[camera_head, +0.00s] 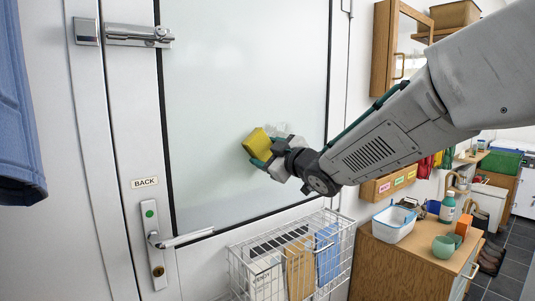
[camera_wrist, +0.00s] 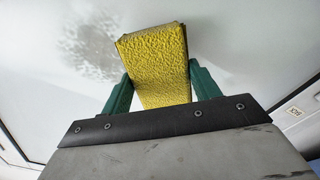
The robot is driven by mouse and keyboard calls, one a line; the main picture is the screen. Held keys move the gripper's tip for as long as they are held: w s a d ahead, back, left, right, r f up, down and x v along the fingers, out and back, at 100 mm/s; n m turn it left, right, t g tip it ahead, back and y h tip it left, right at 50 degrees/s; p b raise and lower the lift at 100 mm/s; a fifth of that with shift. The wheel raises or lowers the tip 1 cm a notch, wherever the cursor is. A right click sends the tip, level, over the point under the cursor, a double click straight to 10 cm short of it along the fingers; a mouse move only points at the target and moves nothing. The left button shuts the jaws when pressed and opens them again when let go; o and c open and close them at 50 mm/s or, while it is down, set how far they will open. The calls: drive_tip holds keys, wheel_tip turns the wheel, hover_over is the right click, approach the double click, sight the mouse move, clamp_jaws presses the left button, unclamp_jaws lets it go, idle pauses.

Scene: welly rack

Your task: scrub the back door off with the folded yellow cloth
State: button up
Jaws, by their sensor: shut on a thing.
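The back door (camera_head: 235,75) is pale with a large whitish panel, a "BACK" label (camera_head: 145,182) and a lever handle at lower left. My gripper (camera_head: 263,150) is shut on the folded yellow cloth (camera_head: 257,144), in front of the door panel. In the wrist view the yellow cloth (camera_wrist: 154,62) sits between the two green fingers, its far end at or very near the panel; I cannot tell if it touches. A grey speckled smudge (camera_wrist: 88,52) shows on the panel left of the cloth. In the head view my gripper hides part of the panel.
The door's lever handle (camera_head: 185,239) sticks out below the panel. A white wire basket (camera_head: 340,262) holding papers stands out low on the door. At right, a wooden cabinet (camera_head: 400,268) carries a white tub (camera_head: 394,223), a bottle and cups. A blue garment (camera_head: 14,110) hangs at left.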

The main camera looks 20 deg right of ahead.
drive_tip(key=shift+w+a, duration=0.1)
drive_tip(key=shift+w, duration=0.3)
drive_tip(key=shift+w+d, duration=0.2)
drive_tip(key=shift+d, duration=0.65)
drive_tip(key=shift+w+d, duration=0.2)
drive_tip(key=shift+d, duration=0.65)
drive_tip(key=w+d, duration=0.3)
drive_tip(key=d, duration=0.6)
drive_tip(key=shift+w+d, duration=0.25)
drive_tip(key=shift+d, duration=0.05)
drive_tip(key=shift+a, duration=0.1)
drive_tip(key=shift+s+a, duration=0.7)
drive_tip(key=shift+a, duration=1.45)
drive_tip(key=shift+s+a, duration=0.7)
drive_tip(key=shift+a, duration=1.4)
drive_tip(key=shift+s+a, duration=0.7)
drive_tip(key=shift+a, duration=1.45)
drive_tip(key=shift+r, duration=1.4)
drive_tip(key=shift+w+d+f, duration=0.1)
drive_tip(key=shift+w+d, duration=0.1)
drive_tip(key=shift+d, duration=0.65)
drive_tip(key=shift+w+d, duration=0.2)
drive_tip(key=shift+d, duration=0.65)
